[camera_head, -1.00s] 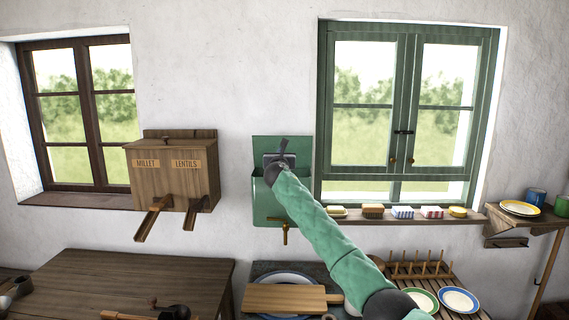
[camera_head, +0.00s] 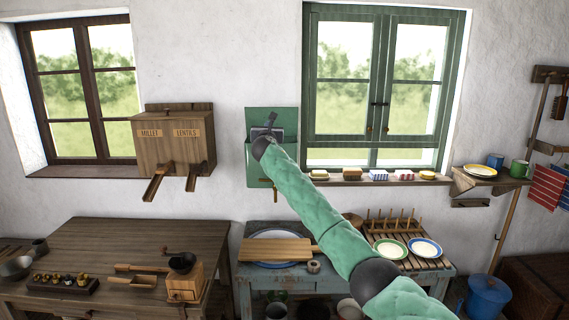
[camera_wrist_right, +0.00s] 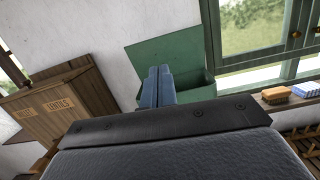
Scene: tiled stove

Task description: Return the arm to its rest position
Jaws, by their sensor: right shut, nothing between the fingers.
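My right arm comes in from the lower right in the head view, in a green quilted sleeve with dark joints. It is stretched out toward the wall. My right gripper (camera_head: 270,122) is in front of the green wall-mounted water box (camera_head: 287,122), whose brass tap shows below the gripper. In the right wrist view the gripper's two fingers (camera_wrist_right: 158,86) lie together, shut and empty. The green box (camera_wrist_right: 190,52) is behind them with its lid raised. I cannot tell whether the fingers touch the box. My left gripper is not in view.
A wooden millet and lentils box (camera_head: 174,138) hangs left. A brown table (camera_head: 110,235) holds a coffee grinder (camera_head: 184,281). A blue-grey stand (camera_head: 255,275) bears a cutting board (camera_head: 275,250) and plates. The windowsill (camera_head: 375,181) carries soaps and brushes. A shelf (camera_head: 492,184) is right.

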